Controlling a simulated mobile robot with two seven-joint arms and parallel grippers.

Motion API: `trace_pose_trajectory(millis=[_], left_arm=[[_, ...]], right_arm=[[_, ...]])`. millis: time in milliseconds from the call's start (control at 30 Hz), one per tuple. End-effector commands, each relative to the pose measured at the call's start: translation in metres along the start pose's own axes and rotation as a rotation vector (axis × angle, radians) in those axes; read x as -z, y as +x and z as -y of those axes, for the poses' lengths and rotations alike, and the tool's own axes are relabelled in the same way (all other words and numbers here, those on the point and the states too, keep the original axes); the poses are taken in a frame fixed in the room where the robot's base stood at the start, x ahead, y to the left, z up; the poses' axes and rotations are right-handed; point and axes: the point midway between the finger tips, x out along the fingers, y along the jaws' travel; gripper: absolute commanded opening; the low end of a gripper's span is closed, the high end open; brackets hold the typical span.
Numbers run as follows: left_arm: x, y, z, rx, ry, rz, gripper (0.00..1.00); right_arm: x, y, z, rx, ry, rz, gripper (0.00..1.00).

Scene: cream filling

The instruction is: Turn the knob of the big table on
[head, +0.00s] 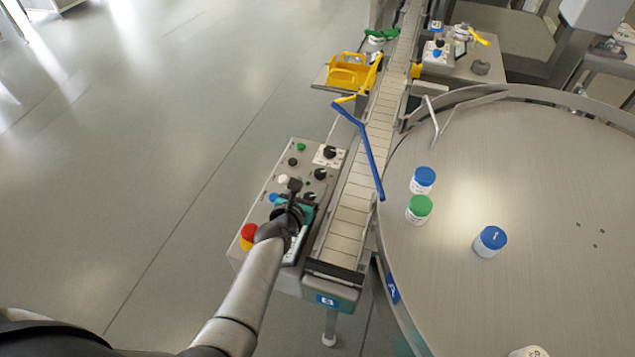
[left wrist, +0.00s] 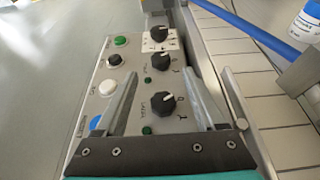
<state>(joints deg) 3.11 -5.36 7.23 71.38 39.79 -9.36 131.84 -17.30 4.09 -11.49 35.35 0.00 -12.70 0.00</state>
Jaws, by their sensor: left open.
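A grey control panel (head: 268,196) beside the conveyor carries several dark knobs and coloured buttons. In the left wrist view three black knobs stand in a column: a far knob (left wrist: 158,33) on a white plate, a middle knob (left wrist: 160,61), and a near knob (left wrist: 163,103). My left gripper (head: 296,186) is over the panel. Its open fingers (left wrist: 158,76) appear on either side of the near knob in the picture, with the middle knob just beyond the tips. No contact can be made out. The big round table (head: 540,170) is at the right. My right gripper is out of view.
The conveyor (head: 345,212) runs along the panel's right side, with a blue guide rail (head: 371,160) across it. A red emergency button (head: 248,232) sits at the panel's lower left. Several capped jars, including a green-capped jar (head: 418,208), stand on the round table. The floor at left is clear.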

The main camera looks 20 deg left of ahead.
Motion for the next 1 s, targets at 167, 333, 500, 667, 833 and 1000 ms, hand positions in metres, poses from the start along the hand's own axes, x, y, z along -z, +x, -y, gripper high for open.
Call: trace_pose_trajectory(millis=[167, 333, 500, 667, 833, 1000], left_arm=[[0.003, 0.028, 0.001, 0.001, -0.002, 0.003, 0.72], [0.003, 0.048, 0.001, 0.001, -0.001, 0.001, 0.72], [0.001, 0.059, 0.001, 0.001, -0.001, 0.001, 0.72], [0.000, 0.063, 0.001, 0.001, -0.001, 0.000, 0.72], [-0.001, 0.063, 0.001, 0.000, 0.000, 0.000, 0.72], [-0.001, 0.063, 0.001, 0.000, 0.000, 0.000, 0.64]], right_arm=[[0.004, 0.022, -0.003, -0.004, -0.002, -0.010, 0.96], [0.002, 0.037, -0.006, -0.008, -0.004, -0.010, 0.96], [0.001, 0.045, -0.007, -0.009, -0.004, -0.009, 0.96], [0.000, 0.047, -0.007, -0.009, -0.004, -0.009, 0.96], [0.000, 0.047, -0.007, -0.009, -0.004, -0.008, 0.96], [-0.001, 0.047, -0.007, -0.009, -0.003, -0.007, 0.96]])
